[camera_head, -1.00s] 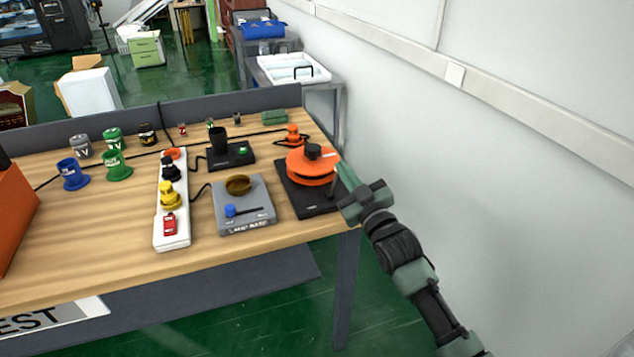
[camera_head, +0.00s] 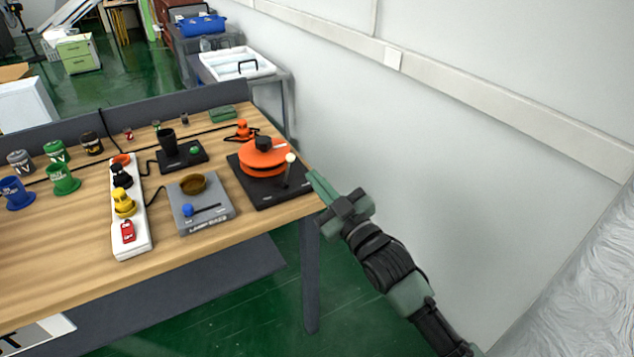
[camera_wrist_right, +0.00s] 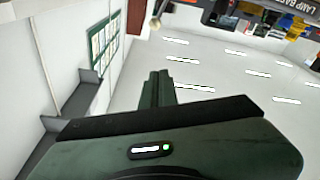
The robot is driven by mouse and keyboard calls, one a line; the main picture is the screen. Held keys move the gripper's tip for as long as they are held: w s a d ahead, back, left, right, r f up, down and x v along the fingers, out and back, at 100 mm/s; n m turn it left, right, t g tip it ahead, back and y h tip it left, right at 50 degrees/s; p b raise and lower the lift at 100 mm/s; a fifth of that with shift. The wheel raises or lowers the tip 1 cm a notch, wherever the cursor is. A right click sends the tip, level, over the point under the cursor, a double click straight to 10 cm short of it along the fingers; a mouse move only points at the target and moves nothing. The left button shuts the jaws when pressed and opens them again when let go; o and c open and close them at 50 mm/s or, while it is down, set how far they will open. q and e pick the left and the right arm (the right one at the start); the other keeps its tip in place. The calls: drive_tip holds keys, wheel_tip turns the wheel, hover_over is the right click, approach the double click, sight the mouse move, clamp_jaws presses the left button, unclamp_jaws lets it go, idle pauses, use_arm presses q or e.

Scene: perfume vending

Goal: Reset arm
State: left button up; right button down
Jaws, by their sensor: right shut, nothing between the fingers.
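My right gripper (camera_head: 316,186) is shut and empty in the head view. Its fingertips are at the table's right front corner, just right of the black base (camera_head: 270,188) that carries an orange disc device (camera_head: 266,160). In the right wrist view the gripper's fingers (camera_wrist_right: 158,88) are together with nothing between them. A thin upright lever with a pale knob (camera_head: 290,158) stands on the black base, left of the fingertips and apart from them. My left gripper is not in view.
The wooden table (camera_head: 85,275) holds a grey device with a brown bowl (camera_head: 194,184), a white strip (camera_head: 132,240), a black cup (camera_head: 168,141) and several coloured containers on the left. A white wall (camera_head: 450,150) stands to the right. Green floor (camera_head: 255,320) is open in front.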

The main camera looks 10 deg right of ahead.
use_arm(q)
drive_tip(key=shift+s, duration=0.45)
